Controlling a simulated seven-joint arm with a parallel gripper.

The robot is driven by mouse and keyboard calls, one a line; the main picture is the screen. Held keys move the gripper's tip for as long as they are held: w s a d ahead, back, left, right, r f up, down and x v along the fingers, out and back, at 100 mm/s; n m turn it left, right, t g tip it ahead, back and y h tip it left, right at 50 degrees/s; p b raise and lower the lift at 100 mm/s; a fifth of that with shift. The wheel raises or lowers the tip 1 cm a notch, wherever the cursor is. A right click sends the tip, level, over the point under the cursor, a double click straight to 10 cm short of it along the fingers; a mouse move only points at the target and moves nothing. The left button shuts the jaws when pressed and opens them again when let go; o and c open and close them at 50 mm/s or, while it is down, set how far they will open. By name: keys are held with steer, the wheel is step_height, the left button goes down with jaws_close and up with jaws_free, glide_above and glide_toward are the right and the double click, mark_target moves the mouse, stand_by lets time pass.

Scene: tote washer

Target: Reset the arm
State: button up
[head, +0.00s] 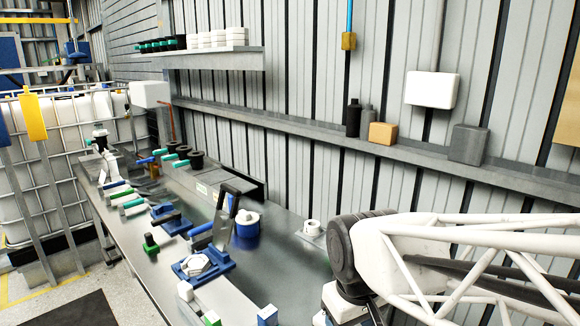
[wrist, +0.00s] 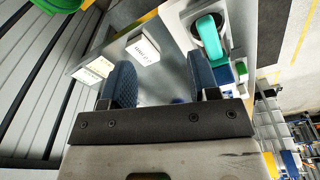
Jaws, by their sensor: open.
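My gripper (wrist: 160,75) shows in the wrist view with its two dark blue, textured fingers spread apart. I see nothing held between them; a grey bench surface shows beyond the gap. In the head view my white lattice arm reaches in from the right edge to a dark round joint, over the right end of the bench. I cannot make out the gripper's fingers in the head view.
The long metal bench (head: 125,238) carries blue fixtures (head: 203,266), a blue-and-white reel (head: 247,222) and several valves with coloured handles. A wall ledge (head: 345,145) holds bottles and boxes. In the wrist view, a teal handle (wrist: 209,33) and a white labelled box (wrist: 143,48) lie beyond the fingers.

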steer(key=s+d+r+m+t, duration=0.1)
steer(key=s+d+r+m, duration=0.1)
steer(key=s+d+m, duration=0.3)
steer(key=d, duration=0.3)
steer(key=shift+s+d+r, duration=0.15)
steer(key=shift+s, duration=0.2)
steer(key=shift+w, duration=0.1)
stand_by(1.0)
